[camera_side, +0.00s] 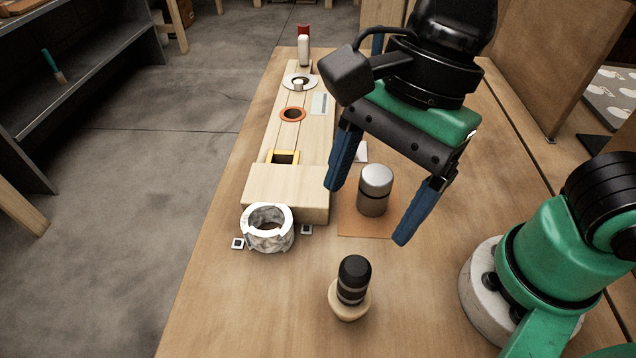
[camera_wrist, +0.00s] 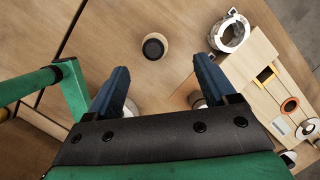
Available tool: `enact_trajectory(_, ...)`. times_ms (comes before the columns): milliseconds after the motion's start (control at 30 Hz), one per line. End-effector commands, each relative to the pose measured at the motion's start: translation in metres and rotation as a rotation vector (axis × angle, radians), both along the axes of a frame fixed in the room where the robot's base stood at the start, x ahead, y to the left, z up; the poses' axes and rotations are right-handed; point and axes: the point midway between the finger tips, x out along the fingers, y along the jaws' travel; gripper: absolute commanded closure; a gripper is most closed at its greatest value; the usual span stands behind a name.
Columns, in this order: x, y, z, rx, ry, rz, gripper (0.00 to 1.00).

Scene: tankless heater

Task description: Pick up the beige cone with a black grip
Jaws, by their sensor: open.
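The beige cone with a black grip (camera_side: 350,290) stands upright on the table at the near side of the side view, its black grip on top. In the wrist view it shows from above as a black disc with a beige rim (camera_wrist: 154,47), ahead of the fingertips and between their lines. My gripper (camera_side: 366,212) is open with its two blue fingers wide apart and empty. In the side view it is above and behind the cone, near a silver cylinder. The fingers also show in the wrist view (camera_wrist: 160,72).
The silver cylinder (camera_side: 375,190) stands on a brown square mat (camera_side: 352,225) beneath my gripper. A white marbled ring (camera_side: 267,228) lies left of the cone, by a wooden block (camera_side: 287,190). A board with several fittings (camera_side: 292,114) runs behind. The table around the cone is clear.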

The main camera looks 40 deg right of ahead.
Motion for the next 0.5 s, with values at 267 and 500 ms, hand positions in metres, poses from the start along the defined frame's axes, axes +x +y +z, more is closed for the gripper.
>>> enact_trajectory(267,-0.008,0.005,-0.053,-0.001,0.059,-0.076,0.22)
enact_trajectory(500,-0.008,0.005,-0.072,-0.001,0.057,-0.076,0.22)
